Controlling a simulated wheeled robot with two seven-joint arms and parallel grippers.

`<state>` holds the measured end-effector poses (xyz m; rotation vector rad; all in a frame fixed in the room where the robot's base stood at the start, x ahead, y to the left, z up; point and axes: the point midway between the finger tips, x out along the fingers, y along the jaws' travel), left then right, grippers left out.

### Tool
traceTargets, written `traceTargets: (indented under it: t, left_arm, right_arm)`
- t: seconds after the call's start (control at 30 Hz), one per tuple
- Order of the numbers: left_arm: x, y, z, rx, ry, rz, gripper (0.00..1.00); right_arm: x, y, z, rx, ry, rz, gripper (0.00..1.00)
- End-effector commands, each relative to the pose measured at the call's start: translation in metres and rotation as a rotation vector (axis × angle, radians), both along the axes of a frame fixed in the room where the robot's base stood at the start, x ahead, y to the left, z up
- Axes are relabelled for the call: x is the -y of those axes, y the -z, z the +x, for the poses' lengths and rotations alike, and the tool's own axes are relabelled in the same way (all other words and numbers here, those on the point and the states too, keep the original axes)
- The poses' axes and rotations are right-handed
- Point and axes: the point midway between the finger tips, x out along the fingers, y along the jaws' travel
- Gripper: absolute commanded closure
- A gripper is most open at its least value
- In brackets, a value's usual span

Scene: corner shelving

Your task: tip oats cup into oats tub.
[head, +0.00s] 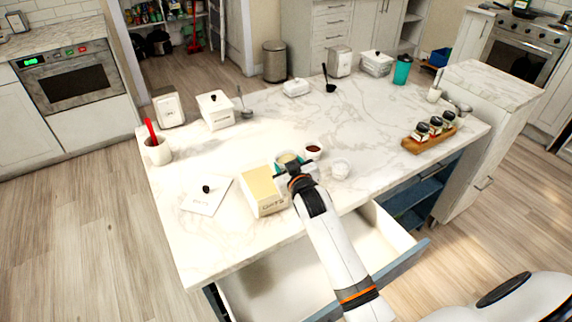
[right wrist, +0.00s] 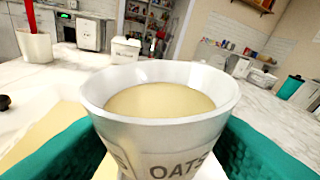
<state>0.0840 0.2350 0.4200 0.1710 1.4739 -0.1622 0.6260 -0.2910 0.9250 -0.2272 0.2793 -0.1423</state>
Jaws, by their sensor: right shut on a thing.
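The oats tub (head: 263,192) is a white open box on the marble island, filled with pale oats, with "OATS" on its front. The white oats cup (head: 288,158) is held just behind and right of the tub. In the right wrist view the oats cup (right wrist: 160,120) is upright, filled with pale oats, between teal finger pads. My right gripper (head: 292,168) is shut on the cup. The tub's lid (head: 208,195) with a black knob lies left of the tub. The tub's pale contents (right wrist: 50,140) show at the lower left of the wrist view. My left gripper is not in view.
A small bowl of dark red stuff (head: 313,150) and a white bowl (head: 340,168) stand right of the cup. A wooden tray (head: 430,140) holds jars at the right. A utensil crock (head: 158,151) stands at the left. An open drawer (head: 285,280) juts out in front.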

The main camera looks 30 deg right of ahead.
Motion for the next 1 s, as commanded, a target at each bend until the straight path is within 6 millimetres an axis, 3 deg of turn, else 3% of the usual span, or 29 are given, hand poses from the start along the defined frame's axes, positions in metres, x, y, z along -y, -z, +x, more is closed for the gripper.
traceTargets:
  t: [0.03,0.2,0.37,0.6,0.73,1.0]
  left_arm:
    - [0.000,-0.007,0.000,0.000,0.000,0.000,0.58]
    - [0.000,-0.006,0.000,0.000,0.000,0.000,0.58]
    - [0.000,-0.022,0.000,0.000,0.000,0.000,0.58]
    - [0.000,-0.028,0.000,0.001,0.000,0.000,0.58]
    - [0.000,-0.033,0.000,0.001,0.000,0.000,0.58]
    - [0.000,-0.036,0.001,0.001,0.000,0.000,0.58]
  right_arm:
    - [0.002,-0.008,0.000,-0.038,-0.001,-0.104,0.75]
    - [0.005,-0.010,-0.002,-0.215,-0.002,-0.544,0.75]
    - [0.003,-0.012,-0.001,-0.287,-0.001,-0.711,0.75]
    - [-0.006,-0.003,0.003,-0.463,-0.002,-1.155,0.75]
    - [-0.011,-0.007,0.004,-0.526,0.000,-1.311,0.75]
    - [-0.013,-0.009,0.005,-0.557,0.001,-1.390,0.75]
